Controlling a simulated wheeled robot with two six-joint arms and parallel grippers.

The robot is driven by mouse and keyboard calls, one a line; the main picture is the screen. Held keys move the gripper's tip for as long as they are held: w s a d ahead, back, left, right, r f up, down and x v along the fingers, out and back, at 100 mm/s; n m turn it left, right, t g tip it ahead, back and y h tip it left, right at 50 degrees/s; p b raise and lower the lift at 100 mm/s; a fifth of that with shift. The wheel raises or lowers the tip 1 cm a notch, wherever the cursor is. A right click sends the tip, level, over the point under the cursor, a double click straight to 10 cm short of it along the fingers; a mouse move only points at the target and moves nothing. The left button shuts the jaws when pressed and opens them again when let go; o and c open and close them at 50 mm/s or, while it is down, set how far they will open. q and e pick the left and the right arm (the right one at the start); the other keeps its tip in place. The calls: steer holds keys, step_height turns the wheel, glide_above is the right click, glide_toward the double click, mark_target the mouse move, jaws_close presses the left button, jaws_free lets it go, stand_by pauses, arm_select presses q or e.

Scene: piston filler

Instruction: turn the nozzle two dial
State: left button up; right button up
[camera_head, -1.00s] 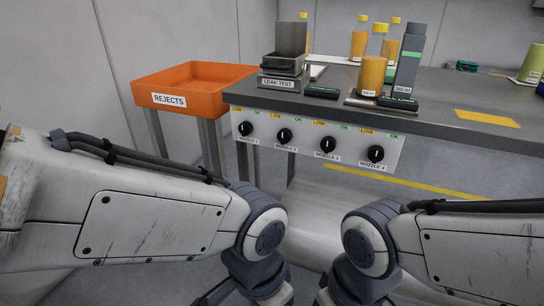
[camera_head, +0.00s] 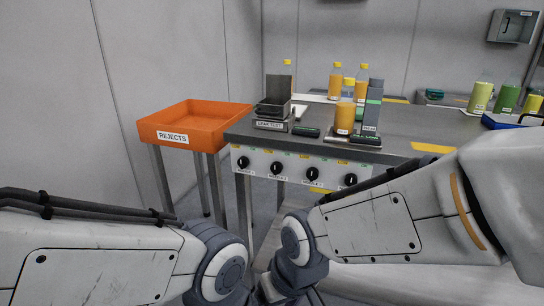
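The nozzle two dial (camera_head: 276,168) is a black round knob with a white pointer line, second from the left on the white panel (camera_head: 260,160) at the bench front. Its pointer looks close to upright. The nozzle one dial (camera_head: 243,162) is to its left, and the nozzle three dial (camera_head: 312,173) and nozzle four dial (camera_head: 350,180) are to its right. My grippers are out of sight below the bottom edge.
An orange rejects bin (camera_head: 196,124) stands on legs left of the bench. On the grey bench (camera_head: 405,121) are a leak test box (camera_head: 271,113), an orange filled container (camera_head: 345,118) and several bottles. My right forearm crosses in front of the bench's right part.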

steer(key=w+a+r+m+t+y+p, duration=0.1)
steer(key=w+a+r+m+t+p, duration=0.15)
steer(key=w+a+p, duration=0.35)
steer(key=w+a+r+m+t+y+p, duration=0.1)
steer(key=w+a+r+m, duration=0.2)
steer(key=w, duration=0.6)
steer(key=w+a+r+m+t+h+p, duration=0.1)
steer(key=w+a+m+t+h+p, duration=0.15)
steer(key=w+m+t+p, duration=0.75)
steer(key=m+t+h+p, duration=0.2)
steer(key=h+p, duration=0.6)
glide_toward(276, 169)
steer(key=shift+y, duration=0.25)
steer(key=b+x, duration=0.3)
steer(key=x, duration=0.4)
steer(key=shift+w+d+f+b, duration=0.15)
steer(key=shift+b, duration=0.25)
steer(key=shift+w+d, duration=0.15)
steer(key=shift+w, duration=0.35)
